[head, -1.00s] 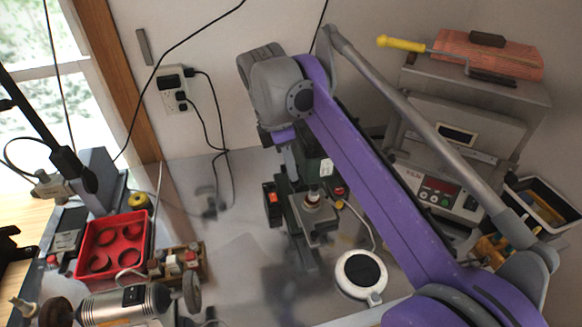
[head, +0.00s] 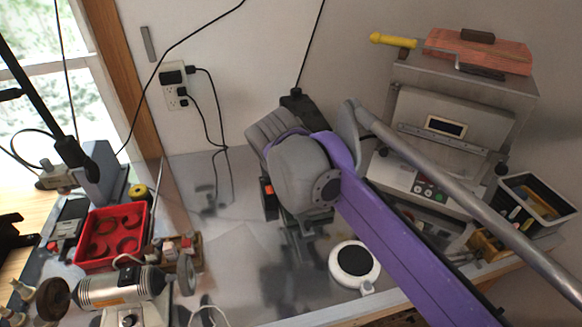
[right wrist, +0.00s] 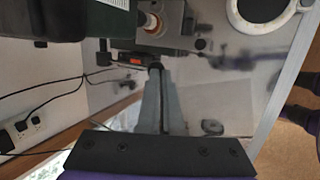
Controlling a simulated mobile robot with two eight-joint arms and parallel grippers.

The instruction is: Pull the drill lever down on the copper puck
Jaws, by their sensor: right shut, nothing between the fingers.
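The drill press (head: 297,106) stands on the bench in the head view, mostly hidden behind the grey wrist of my right arm. Only its dark top and an orange switch (head: 267,187) at its left show clearly. In the right wrist view, a copper-coloured round piece (right wrist: 152,23), seemingly the puck, sits on the grey vise at the top centre. The press's dark green body (right wrist: 98,18) is beside it. My right gripper (right wrist: 156,67) is shut and empty, its tips appearing just below the vise and switch (right wrist: 131,60). I cannot make out the lever.
A white round stand with a black pad (head: 356,261) is right of the press. A grey machine (head: 455,125) stands behind my arm. A red tray (head: 112,236) and a bench grinder (head: 125,290) are at the left. Black cables (head: 218,125) hang from the wall outlet.

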